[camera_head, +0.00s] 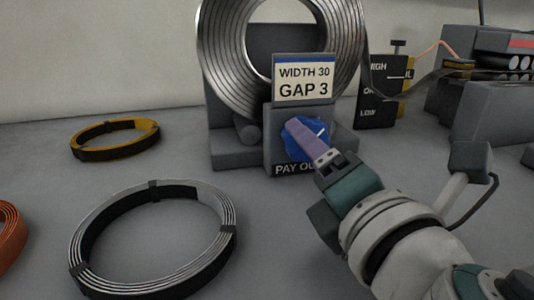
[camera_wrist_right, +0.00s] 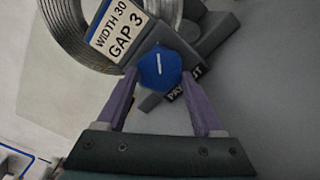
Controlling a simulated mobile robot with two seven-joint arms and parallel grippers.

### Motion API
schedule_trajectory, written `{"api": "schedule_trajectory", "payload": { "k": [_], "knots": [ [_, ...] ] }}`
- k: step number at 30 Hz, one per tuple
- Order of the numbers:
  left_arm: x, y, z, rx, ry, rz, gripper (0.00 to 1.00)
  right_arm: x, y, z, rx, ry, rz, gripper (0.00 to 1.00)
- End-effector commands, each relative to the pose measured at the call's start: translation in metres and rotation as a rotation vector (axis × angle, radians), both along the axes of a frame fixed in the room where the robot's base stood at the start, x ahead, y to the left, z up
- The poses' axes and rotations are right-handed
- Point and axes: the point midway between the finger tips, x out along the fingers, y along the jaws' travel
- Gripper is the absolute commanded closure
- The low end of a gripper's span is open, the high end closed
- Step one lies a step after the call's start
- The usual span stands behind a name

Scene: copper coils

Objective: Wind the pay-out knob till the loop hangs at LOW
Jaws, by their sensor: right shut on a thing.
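The blue pay-out knob (camera_head: 300,137) sits on the grey stand's front, above the PAY OUT label. It also shows in the right wrist view (camera_wrist_right: 160,68), with a white line on its face. My right gripper (camera_head: 318,146) is shut on the knob, one purple finger on each side in the wrist view. The metal strip (camera_head: 433,77) runs from the coil (camera_head: 222,60) down past the dark level board (camera_head: 376,108) marked HIGH, OK and LOW. Its loop appears to hang between HIGH and OK, but the exact lowest point is hard to tell. My left gripper is not in view.
A sign reading WIDTH 30 GAP 3 (camera_head: 304,82) stands above the knob. A yellow-banded coil (camera_head: 115,139), a large grey coil (camera_head: 153,240) and an orange coil (camera_head: 10,237) lie at left. A grey machine with rollers (camera_head: 492,108) stands at right.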

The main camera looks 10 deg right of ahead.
Motion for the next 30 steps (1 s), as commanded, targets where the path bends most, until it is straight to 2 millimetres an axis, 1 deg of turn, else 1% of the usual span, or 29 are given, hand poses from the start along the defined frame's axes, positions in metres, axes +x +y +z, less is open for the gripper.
{"api": "schedule_trajectory", "payload": {
  "k": [3,12,24,30],
  "knots": [
    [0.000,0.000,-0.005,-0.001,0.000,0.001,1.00,0.000,0.000,-0.001,0.113,0.004,-0.001,0.87],
    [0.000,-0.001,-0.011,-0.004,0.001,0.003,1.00,0.000,0.000,0.001,0.398,0.013,-0.002,0.87],
    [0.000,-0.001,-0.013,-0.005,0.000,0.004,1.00,0.000,0.001,0.003,0.774,0.027,-0.001,0.87],
    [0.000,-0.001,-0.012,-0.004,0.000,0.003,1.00,0.000,0.000,0.004,0.932,0.032,-0.002,0.87]
  ]
}}
